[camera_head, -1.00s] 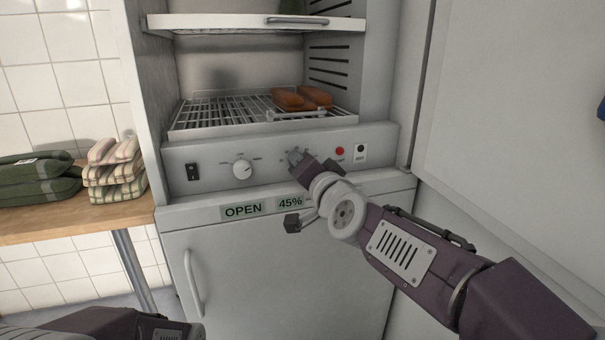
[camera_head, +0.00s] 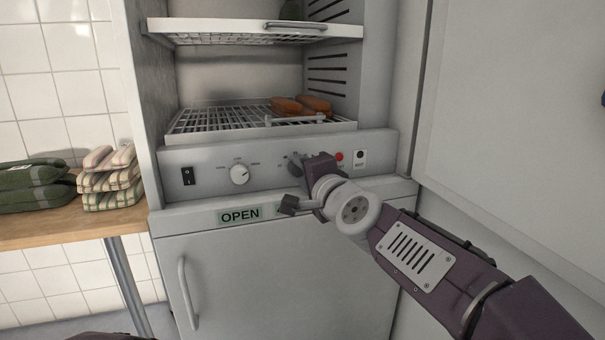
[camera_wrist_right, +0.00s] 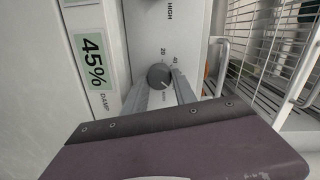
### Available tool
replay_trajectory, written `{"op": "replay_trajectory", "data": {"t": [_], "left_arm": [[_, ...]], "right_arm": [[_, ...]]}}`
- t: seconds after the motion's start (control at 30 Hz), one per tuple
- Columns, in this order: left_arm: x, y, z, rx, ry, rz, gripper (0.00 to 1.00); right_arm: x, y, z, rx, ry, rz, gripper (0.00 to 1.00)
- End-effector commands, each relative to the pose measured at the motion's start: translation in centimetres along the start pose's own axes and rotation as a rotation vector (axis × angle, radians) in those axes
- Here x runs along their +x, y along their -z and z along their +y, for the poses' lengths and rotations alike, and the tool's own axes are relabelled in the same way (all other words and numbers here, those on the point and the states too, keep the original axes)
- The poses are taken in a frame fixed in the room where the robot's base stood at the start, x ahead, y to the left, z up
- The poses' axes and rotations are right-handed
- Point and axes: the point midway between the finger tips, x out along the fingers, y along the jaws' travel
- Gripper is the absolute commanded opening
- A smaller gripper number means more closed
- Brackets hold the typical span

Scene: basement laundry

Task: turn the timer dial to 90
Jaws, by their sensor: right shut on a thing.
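The timer dial (camera_wrist_right: 158,75) is a small round dark grey knob with the numbers 20 and 40 printed near it. It is on the cabinet's pale control panel (camera_head: 205,160). My right gripper (camera_wrist_right: 160,88) has one finger on each side of the knob and is shut on it. In the head view the right gripper (camera_head: 297,166) meets the panel right of the white knob, and its wrist hides part of the dial. The dial's exact setting is too small to read. My left gripper is out of view.
A white knob (camera_head: 239,174) and a black switch (camera_head: 188,176) are left of the gripper. A red button (camera_head: 339,156) is close on its right. A wire rack (camera_head: 215,117) with orange-brown items (camera_head: 287,105) is above. An open door (camera_head: 520,130) stands at right.

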Motion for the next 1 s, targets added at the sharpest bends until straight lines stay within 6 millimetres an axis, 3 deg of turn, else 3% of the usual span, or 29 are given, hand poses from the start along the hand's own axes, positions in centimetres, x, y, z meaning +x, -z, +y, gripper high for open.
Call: {"op": "replay_trajectory", "data": {"t": [0.37, 0.4, 0.43, 0.77, 1.0], "left_arm": [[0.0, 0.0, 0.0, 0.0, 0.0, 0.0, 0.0], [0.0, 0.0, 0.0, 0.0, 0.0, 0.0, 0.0], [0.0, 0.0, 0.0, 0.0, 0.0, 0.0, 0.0], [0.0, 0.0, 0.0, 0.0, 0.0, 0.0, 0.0], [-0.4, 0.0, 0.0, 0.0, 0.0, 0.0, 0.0]], "right_arm": [[0.0, -0.1, 0.2, 0.003, -0.003, -0.002, 0.0], [0.0, -0.1, 0.2, 0.003, -0.003, -0.002, 0.38], [0.0, -0.1, 0.2, 0.003, -0.003, -0.002, 0.42], [-0.3, 0.0, 0.0, 0.002, 0.0, -0.001, 0.42], [-5.0, 0.0, -0.1, 0.002, 0.0, -0.001, 0.42]]}}
